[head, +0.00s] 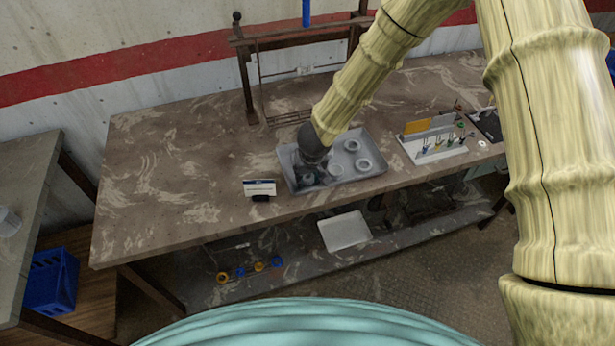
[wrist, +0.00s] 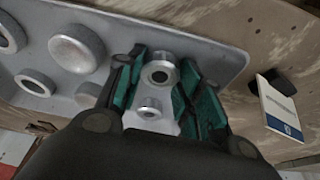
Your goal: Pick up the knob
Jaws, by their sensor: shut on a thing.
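My gripper (head: 308,176) points down into the left part of a grey tray (head: 376,182) on the workbench. In the wrist view my gripper (wrist: 160,76) has its green-padded fingers on both sides of a round metal knob (wrist: 161,73) with a dark hole in its top. It is shut on this knob. The knob still appears low, at tray level; I cannot tell whether it touches the tray floor. A smaller ringed metal piece (wrist: 150,108) shows between the fingers, nearer the palm. In the head view the gripper mostly hides the knob.
Several round grey pieces, such as one large disc (wrist: 77,50), sit elsewhere in the tray. A white label card (head: 260,188) stands left of the tray. A white holder with small tools (head: 436,146) is to the right. The bench's left part is clear.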

